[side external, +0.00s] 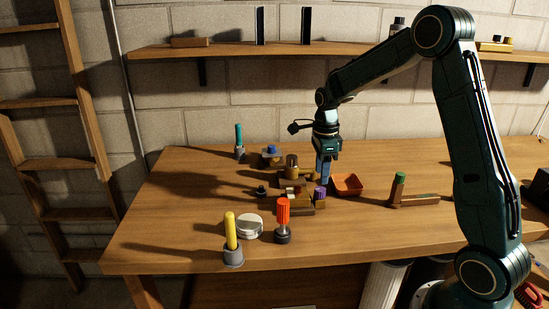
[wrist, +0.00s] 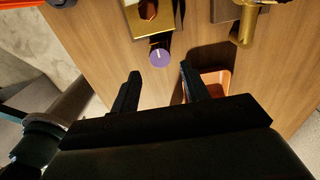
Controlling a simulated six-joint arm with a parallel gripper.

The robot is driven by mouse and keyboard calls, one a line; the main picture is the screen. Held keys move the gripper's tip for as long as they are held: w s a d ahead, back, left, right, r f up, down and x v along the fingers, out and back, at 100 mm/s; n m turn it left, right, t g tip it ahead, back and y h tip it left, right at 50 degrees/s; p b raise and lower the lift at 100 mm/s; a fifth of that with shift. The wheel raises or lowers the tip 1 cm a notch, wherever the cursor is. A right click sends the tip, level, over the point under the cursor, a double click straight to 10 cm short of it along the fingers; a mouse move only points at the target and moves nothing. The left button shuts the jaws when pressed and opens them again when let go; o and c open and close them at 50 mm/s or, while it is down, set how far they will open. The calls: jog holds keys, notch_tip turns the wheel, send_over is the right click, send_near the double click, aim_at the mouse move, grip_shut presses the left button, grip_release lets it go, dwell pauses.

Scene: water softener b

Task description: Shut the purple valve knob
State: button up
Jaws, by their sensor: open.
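The purple valve knob (side external: 320,192) sits at the right end of a small brass-coloured fitting on the table. In the wrist view the knob (wrist: 160,56) is round with a pale line on its face, just past my fingertips and roughly midway between them. The fitting (wrist: 150,18) runs up from it to the top of that view. My gripper (wrist: 157,72) is open and empty, pointing toward the knob without touching it. In the side view my gripper (side external: 323,180) hangs downward close to the knob, behind it.
An orange-red tray (side external: 347,185) stands right beside my gripper. An orange-handled valve (side external: 283,220), a yellow-handled part (side external: 231,240) and a white round lid (side external: 249,226) stand toward the front. A green-topped piece (side external: 398,190) is at right. The table's right front is clear.

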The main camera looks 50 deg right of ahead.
aim_at(320, 189)
notch_tip(320, 189, down, 6)
jog(key=shift+r, duration=0.2)
jog(key=c, duration=0.6)
jog(key=shift+o, duration=0.2)
jog(key=m, duration=0.5)
jog(key=shift+m, duration=0.3)
jog(key=m, duration=0.4)
jog(key=shift+m, duration=0.4)
jog(key=o, duration=0.4)
jog(key=shift+o, duration=0.2)
